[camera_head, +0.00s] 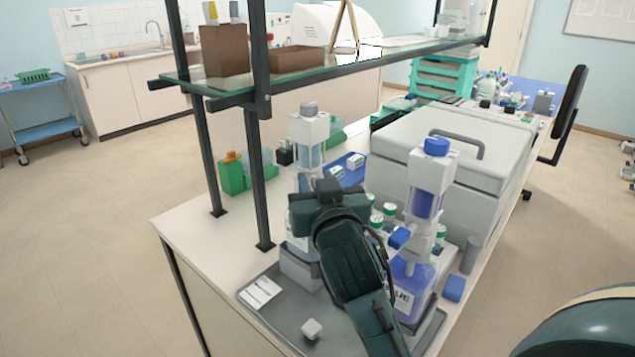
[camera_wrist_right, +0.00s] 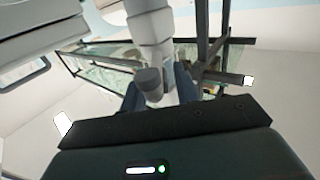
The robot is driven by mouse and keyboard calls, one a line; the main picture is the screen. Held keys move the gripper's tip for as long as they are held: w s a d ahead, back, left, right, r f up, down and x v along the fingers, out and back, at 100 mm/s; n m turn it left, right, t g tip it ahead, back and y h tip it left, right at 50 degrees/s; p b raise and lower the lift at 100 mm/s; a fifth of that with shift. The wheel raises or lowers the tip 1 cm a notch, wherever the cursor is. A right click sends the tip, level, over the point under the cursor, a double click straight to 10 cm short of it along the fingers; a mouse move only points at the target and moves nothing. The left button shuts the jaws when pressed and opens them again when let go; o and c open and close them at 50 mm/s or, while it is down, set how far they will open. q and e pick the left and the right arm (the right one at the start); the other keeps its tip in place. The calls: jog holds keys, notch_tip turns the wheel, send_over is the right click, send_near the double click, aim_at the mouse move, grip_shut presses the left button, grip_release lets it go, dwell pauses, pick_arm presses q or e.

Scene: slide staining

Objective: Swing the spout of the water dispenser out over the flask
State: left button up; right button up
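The water dispenser (camera_head: 309,130) has a grey cap, a white head and a clear column, and stands on the bench behind my right gripper (camera_head: 328,193). Its lower part is largely hidden by my right arm. In the right wrist view, its grey spout (camera_wrist_right: 149,82) lies between the two dark fingers of my right gripper (camera_wrist_right: 158,92), with the white column (camera_wrist_right: 150,30) behind. The fingers look spread, with a gap beside the spout; contact cannot be made out. I cannot make out the flask; the arm covers that area. My left gripper is not in view.
A second dispenser with a blue cap (camera_head: 436,147) and blue bottle (camera_head: 408,285) stands close right of my right arm. A large grey box (camera_head: 480,160) stands right.

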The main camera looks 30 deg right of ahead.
jog(key=shift+o, duration=0.7)
jog(key=shift+r, duration=0.1)
notch_tip(320, 180, up, 10)
jog(key=shift+f+p, duration=0.1)
jog(key=shift+p, duration=0.5)
